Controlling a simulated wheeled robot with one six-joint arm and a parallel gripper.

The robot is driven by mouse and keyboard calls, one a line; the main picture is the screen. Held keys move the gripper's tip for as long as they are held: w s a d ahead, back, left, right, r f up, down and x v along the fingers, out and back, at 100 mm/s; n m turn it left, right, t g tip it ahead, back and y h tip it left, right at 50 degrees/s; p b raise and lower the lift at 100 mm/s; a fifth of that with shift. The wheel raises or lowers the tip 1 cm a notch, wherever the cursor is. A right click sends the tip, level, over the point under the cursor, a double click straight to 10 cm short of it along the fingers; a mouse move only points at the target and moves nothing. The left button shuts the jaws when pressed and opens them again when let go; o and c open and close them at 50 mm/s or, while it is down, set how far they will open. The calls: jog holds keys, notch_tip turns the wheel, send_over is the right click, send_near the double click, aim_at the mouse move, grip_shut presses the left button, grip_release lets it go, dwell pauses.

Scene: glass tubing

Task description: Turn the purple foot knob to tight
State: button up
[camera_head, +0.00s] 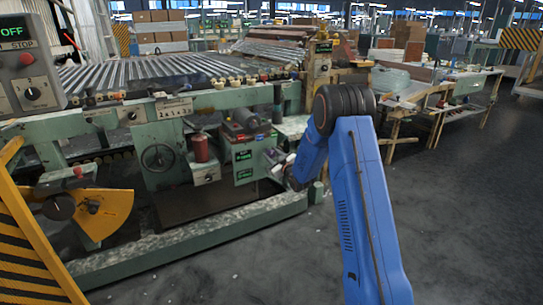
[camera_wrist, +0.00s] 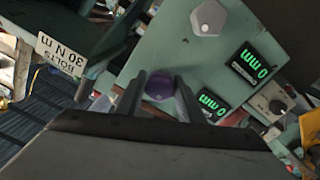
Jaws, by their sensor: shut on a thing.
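The purple foot knob (camera_wrist: 159,88) is a small round knob on the lower edge of a pale green panel (camera_wrist: 170,55) in the wrist view. My gripper (camera_wrist: 160,79) is around it, one dark finger on each side, and is shut on it. The knob's pointer or marks cannot be made out. In the head view my gripper (camera_head: 283,170) is at the machine's green housing (camera_head: 243,170), and the knob is hidden or too small to see there.
A "BOLTS 30 Nm" label (camera_wrist: 61,54) is at the left. Open floor (camera_head: 470,200) lies to the right in the head view.

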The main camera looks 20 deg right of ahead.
jog(key=m, duration=0.5)
jog(key=shift+f, duration=0.15)
jog(key=shift+m, duration=0.3)
dwell(0.3)
jog(key=o, duration=1)
jog(key=shift+o, duration=0.2)
jog(key=shift+s+d, duration=0.15)
jog(key=shift+s, duration=0.45)
jog(key=v, duration=1.6)
jog(key=shift+s, duration=0.15)
